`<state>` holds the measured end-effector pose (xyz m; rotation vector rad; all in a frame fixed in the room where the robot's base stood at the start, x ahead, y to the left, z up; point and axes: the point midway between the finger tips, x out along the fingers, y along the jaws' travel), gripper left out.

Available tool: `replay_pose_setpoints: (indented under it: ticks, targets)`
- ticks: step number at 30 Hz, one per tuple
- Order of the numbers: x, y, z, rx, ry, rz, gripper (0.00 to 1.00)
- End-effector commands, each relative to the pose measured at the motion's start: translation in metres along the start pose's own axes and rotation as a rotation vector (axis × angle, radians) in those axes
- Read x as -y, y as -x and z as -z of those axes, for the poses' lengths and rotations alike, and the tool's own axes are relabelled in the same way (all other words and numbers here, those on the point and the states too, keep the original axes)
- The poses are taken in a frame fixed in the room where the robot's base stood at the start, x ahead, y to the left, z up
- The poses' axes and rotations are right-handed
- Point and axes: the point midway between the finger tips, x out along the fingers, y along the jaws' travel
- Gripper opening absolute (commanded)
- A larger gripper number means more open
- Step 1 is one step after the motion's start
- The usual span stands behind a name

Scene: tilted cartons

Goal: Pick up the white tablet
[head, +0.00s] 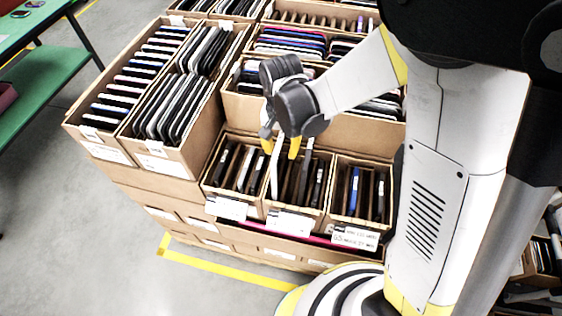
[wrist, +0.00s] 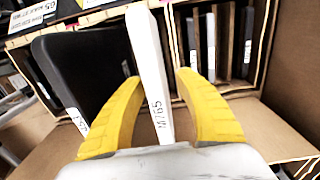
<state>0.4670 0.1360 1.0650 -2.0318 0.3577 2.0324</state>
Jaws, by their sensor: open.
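The white tablet (wrist: 150,75) stands on edge between the two yellow fingers of my gripper (wrist: 162,115) in the wrist view. The fingers are open, with a visible gap on the right side of the tablet. In the head view the white tablet (head: 275,172) stands in the middle front carton, taller than most items beside it. My gripper (head: 280,145) reaches down over that carton with its fingers around the tablet's upper part. A black tablet (wrist: 75,75) stands just left of it in the wrist view, close to the left finger. The tablet's lower part is hidden in the carton.
The middle front carton (head: 290,222) sits between a left carton (head: 228,207) and a right carton (head: 356,237), both holding upright devices. A taller carton wall (head: 345,133) rises behind. Larger full cartons stand at the left. Grey floor (head: 110,245) is clear at the lower left.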

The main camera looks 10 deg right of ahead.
Motion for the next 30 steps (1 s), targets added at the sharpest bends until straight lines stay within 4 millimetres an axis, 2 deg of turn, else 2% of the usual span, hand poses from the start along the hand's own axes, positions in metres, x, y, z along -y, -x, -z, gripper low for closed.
replay_pose_setpoints:
  ticks: [4, 5, 6, 8, 9, 22, 26, 30]
  targets:
    - [0.0, 0.001, 0.0, 0.0, 0.0, 0.0, 0.39]
    - [0.0, 0.001, 0.0, 0.0, 0.0, 0.0, 0.35]
    - [0.0, 0.001, 0.0, 0.0, 0.0, 0.0, 0.22]
    - [0.0, 0.001, 0.0, 0.0, 0.0, 0.0, 0.04]
    - [0.0, 0.001, 0.0, 0.0, 0.0, 0.0, 0.0]
    - [0.0, 0.004, 0.0, 0.0, 0.0, 0.0, 0.0]
    - [0.0, 0.021, 0.0, 0.0, 0.0, 0.0, 0.0]
    - [0.0, 0.052, -0.001, 0.0, 0.0, 0.0, 0.0]
